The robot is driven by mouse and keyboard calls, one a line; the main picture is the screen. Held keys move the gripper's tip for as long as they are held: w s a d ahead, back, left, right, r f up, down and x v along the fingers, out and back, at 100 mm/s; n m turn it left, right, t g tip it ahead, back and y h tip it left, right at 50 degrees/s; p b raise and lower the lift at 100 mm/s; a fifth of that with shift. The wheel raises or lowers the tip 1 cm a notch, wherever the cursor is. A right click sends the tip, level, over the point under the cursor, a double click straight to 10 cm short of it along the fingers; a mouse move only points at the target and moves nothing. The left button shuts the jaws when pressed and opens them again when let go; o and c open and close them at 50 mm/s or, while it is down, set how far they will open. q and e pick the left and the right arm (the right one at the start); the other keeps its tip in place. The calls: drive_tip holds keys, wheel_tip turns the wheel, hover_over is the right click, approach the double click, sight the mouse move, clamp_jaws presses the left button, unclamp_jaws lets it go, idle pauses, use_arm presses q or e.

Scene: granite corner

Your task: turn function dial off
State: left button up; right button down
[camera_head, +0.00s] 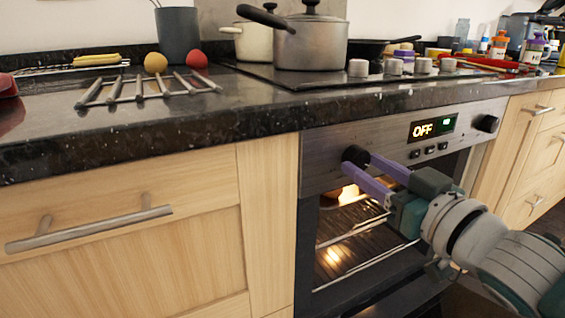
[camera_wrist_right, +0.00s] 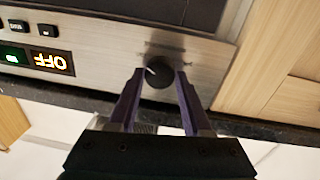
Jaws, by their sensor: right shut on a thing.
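The function dial (camera_head: 355,155) is a black round knob on the left of the oven's steel control panel. In the right wrist view the dial (camera_wrist_right: 158,74), with a white mark on it, sits between the purple fingers. My right gripper (camera_head: 362,170) is at the dial, its two purple fingers shut on it; the gripper also shows in the right wrist view (camera_wrist_right: 157,80). The oven display (camera_head: 433,128) reads OFF in yellow, with a small green readout beside it. My left gripper is not in view.
A second black knob (camera_head: 487,123) is on the panel's right. The oven interior (camera_head: 350,230) is lit, with a rack showing. The granite counter (camera_head: 120,140) runs above, holding pots (camera_head: 310,45) and a dish rack (camera_head: 145,92). A drawer handle (camera_head: 90,228) sticks out at left.

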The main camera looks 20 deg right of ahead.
drive_tip(key=n, duration=0.5)
drive_tip(key=shift+n, duration=0.3)
drive_tip(key=n, duration=0.3)
drive_tip(key=n+b, duration=0.1)
drive_tip(key=n, duration=0.2)
drive_tip(key=shift+d+f+n+t+y, duration=0.1)
drive_tip(key=shift+d+n+t+y, duration=0.05)
drive_tip(key=shift+n+t+y, duration=0.2)
drive_tip(key=n+b, duration=0.1)
drive_tip(key=n, duration=0.5)
drive_tip(key=shift+n+y+b, duration=0.25)
drive_tip(key=shift+n+b, duration=0.05)
drive_tip(key=shift+n, duration=0.05)
drive_tip(key=n+b, duration=0.1)
drive_tip(key=n, duration=0.4)
drive_tip(key=shift+n, duration=0.4)
drive_tip(key=shift+c, duration=1.7)
unclamp_jaws()
